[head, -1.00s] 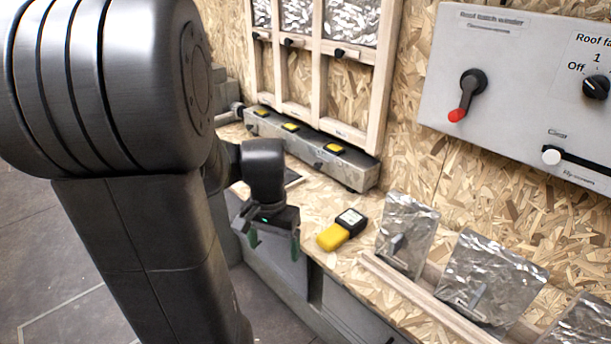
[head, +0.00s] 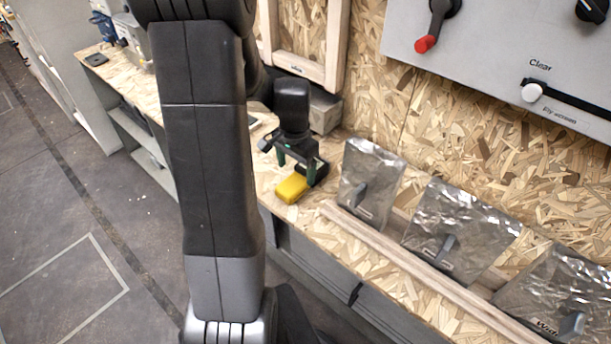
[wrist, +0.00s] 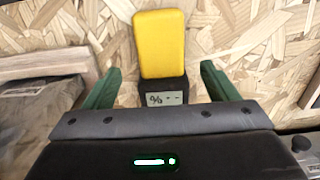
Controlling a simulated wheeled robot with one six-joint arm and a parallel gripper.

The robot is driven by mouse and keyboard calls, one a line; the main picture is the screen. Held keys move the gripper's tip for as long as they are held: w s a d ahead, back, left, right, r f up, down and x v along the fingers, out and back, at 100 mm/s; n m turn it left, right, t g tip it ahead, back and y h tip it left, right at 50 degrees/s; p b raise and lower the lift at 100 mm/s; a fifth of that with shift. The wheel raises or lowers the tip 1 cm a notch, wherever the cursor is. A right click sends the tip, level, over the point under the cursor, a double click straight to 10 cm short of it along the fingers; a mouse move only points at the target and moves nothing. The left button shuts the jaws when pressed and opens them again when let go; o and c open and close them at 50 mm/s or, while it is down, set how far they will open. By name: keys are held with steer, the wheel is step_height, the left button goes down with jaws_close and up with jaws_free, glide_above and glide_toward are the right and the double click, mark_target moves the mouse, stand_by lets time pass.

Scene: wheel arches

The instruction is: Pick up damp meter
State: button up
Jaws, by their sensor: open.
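The damp meter is a small block with a yellow body (head: 291,188) and a black end, lying on the chipboard worktop. In the wrist view the damp meter (wrist: 160,45) has its yellow part pointing away and its black end with a "% --" display near my gripper. My gripper (wrist: 155,88) is open, with green fingers on either side of the black end and gaps on both sides. In the head view my gripper (head: 297,168) is over the meter's black end and partly hides it. I cannot tell the exact height between them.
A wooden rail (head: 400,260) and several foil-covered panels (head: 371,182) stand to the right of the meter. A grey control panel (head: 500,60) is on the wall behind. A wooden strip (wrist: 45,65) lies left of the gripper in the wrist view. The worktop's front edge is close.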

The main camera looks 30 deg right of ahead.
mark_target(295, 182)
steer(key=shift+a+f, duration=0.15)
steer(key=shift+f, duration=1.25)
steer(key=shift+a+f, duration=0.15)
steer(key=shift+f, duration=1.25)
steer(key=c, duration=1)
steer(key=shift+o, duration=0.2)
steer(key=shift+r, duration=0.15)
step_height(295, 182, up, 18)
steer(key=p, duration=0.6)
steer(key=shift+p, duration=0.4)
